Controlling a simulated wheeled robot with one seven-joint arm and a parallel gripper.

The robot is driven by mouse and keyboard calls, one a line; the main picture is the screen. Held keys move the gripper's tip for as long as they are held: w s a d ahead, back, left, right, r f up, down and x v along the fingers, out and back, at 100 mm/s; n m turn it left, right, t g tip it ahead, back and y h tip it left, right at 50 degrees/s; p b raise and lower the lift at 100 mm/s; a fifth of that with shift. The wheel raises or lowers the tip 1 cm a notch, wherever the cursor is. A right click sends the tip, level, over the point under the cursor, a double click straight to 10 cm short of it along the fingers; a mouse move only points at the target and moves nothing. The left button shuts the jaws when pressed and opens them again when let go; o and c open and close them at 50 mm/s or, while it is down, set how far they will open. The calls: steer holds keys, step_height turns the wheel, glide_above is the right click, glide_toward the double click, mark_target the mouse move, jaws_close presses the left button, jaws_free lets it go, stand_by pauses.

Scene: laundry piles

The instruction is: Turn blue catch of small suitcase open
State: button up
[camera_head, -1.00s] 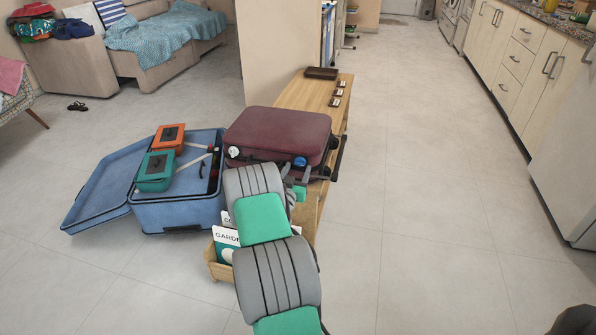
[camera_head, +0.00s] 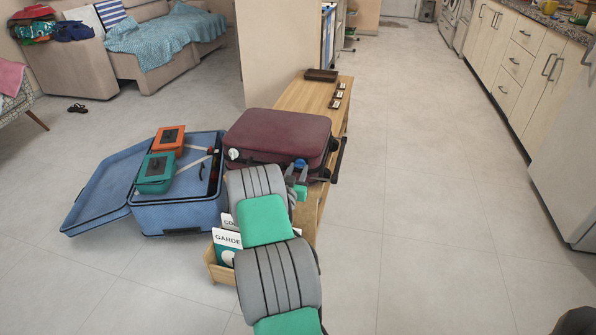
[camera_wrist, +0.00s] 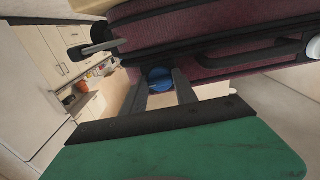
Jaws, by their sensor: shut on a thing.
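A small dark-red suitcase (camera_head: 277,134) lies flat on a wooden bench, its front side toward me. Its blue round catch (camera_head: 300,163) is on the front side near the right end, partly covered by my fingers in the head view. My gripper (camera_head: 298,171) is at the catch. In the wrist view the blue catch (camera_wrist: 160,77) sits between the two dark fingertips of my gripper (camera_wrist: 160,82), which is shut on it. A white round catch (camera_head: 233,153) is near the suitcase's left end. How far the blue catch is turned cannot be told.
The wooden bench (camera_head: 318,92) runs back behind the suitcase. An open blue suitcase (camera_head: 180,214) with an orange box (camera_head: 169,139) and a green box (camera_head: 156,172) stands left. A wooden crate (camera_head: 215,268) with books is in front. The floor to the right is clear.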

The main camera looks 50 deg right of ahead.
steer(key=shift+n, duration=0.4)
jaws_close()
steer(key=n, duration=0.3)
steer(key=shift+b, duration=0.4)
steer(key=n, duration=0.5)
steer(key=shift+s, duration=0.1)
steer(key=n, duration=0.2)
steer(key=n+p, duration=0.1)
steer(key=n, duration=0.1)
steer(key=shift+r+n, duration=0.2)
steer(key=shift+n, duration=0.1)
steer(key=n+p, duration=0.1)
steer(key=n, duration=0.3)
steer(key=shift+n, duration=0.3)
steer(key=o, duration=1.2)
jaws_free()
steer(key=shift+c, duration=0.2)
